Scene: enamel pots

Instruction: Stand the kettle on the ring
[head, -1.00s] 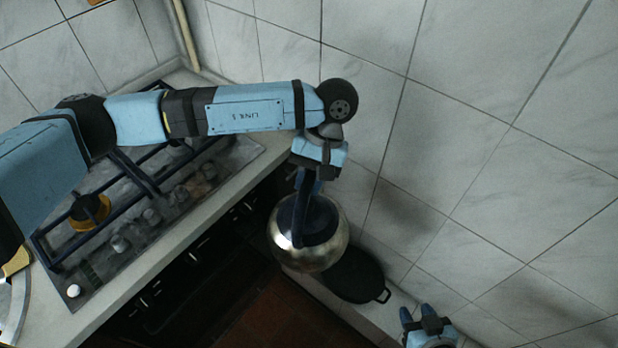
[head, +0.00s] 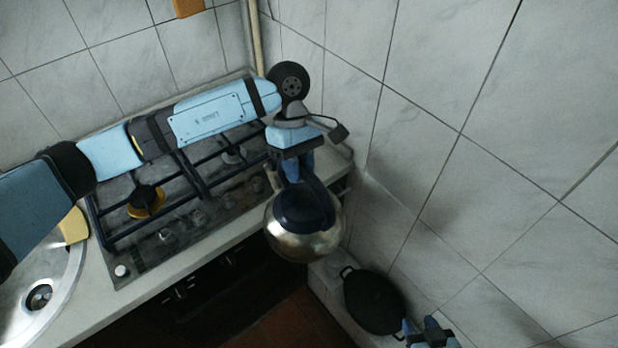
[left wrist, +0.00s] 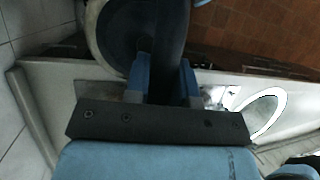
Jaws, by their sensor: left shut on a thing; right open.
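The kettle (head: 292,243) is round shiny steel with a dark lid and dark handle. My left gripper (head: 297,170) is shut on its handle, and the kettle hangs beside the counter's right end. In the left wrist view the dark handle (left wrist: 168,35) runs between the blue fingers (left wrist: 162,85), with the kettle's body partly cut off at the top. The gas hob (head: 175,225) lies left of the kettle. One burner ring with a yellow-orange rim (head: 146,202) shows under the dark grates; another (head: 233,155) is further back. My right gripper (head: 428,328) is open and empty at the bottom edge.
A black two-handled pan (head: 373,302) lies on the low ledge at right. A round steel sink (head: 40,297) and a yellow item (head: 73,225) are left of the hob. Tiled walls (head: 470,150) close in behind and at right. The grates look clear.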

